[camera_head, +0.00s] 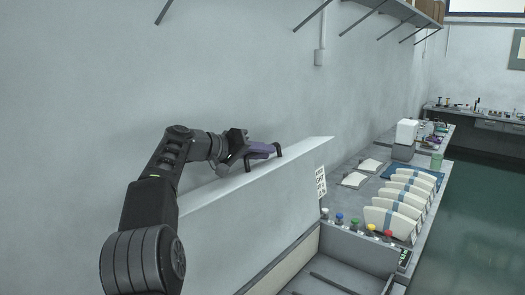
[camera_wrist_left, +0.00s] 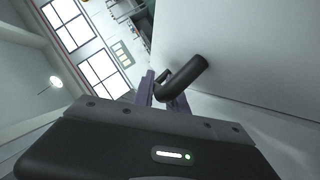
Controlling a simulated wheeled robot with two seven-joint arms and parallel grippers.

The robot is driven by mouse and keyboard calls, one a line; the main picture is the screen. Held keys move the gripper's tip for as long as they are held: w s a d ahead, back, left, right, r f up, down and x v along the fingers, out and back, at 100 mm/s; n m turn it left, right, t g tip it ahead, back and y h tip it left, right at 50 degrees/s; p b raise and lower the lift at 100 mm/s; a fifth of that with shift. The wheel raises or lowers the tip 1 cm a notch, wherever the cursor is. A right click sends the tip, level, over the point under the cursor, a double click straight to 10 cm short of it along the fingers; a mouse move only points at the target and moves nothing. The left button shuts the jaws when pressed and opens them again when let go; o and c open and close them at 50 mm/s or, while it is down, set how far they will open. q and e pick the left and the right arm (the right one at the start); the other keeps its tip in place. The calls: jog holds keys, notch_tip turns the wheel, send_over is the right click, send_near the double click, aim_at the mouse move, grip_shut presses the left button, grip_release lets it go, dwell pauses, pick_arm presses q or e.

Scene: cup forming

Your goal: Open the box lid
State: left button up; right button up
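The box lid (camera_head: 262,215) is a large pale panel standing up steeply, with its narrow edge on top. A black handle (camera_head: 278,150) sits on it, and it also shows in the wrist view (camera_wrist_left: 187,78). My left gripper (camera_head: 262,149), with purple fingers, is at this handle. In the wrist view the fingers (camera_wrist_left: 160,92) lie around the handle's near end and appear closed on it. The open box (camera_head: 345,252), with grey walls, is below and right of the lid. My right gripper is not in view.
Several coloured knobs (camera_head: 355,224) line the far rim of the box. Beyond, a long counter (camera_head: 338,202) holds a row of white curved pieces (camera_head: 400,205) and a white block (camera_head: 406,132). A grey wall (camera_head: 100,100) rises behind the lid. Green floor lies at right.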

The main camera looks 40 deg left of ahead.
pick_arm(q)
jog(key=o, duration=0.3)
jog(key=shift+o, duration=0.2)
jog(key=shift+r, duration=0.1)
